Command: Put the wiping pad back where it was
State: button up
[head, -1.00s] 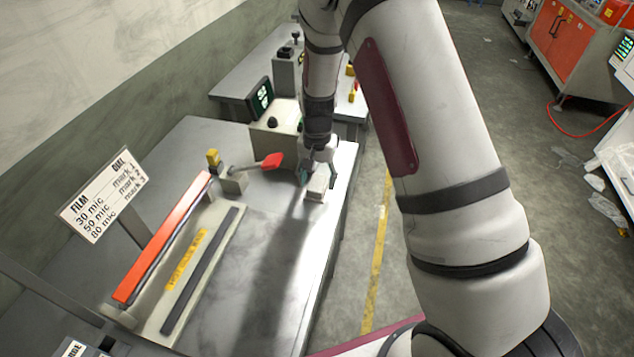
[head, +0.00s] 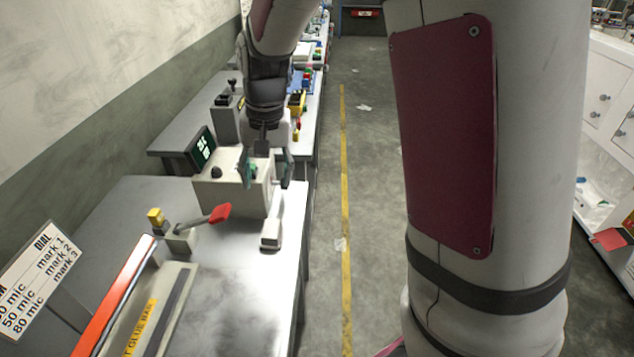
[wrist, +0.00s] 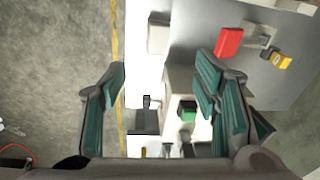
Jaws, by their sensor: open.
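The wiping pad (head: 271,233) is a small white block with a narrower upper part. It rests on the grey metal table (head: 255,290) near the right edge, just in front of the beige control box (head: 225,192). My gripper (head: 265,172) is open and empty, with teal finger pads. It is raised above the pad and farther back, over the box's right side. In the wrist view the pad (wrist: 158,37) lies apart from both fingers, beyond the open gripper (wrist: 161,78).
A lever with a red handle (head: 220,213) and a yellow-topped block (head: 156,217) stand left of the pad. The long red sealing bar (head: 115,298) is at front left. A second table (head: 180,137) with devices stands behind. Open floor lies to the right.

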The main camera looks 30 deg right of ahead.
jog(key=s+r+n+t, duration=0.2)
jog(key=s+r, duration=0.4)
jog(key=s, duration=0.5)
jog(key=s+r+n+t, duration=0.2)
jog(key=s+r, duration=0.5)
jog(key=s, duration=0.4)
jog(key=shift+d+r+n+t+h, duration=0.2)
jog(key=shift+r+n+t+h, duration=0.1)
jog(key=shift+n, duration=0.4)
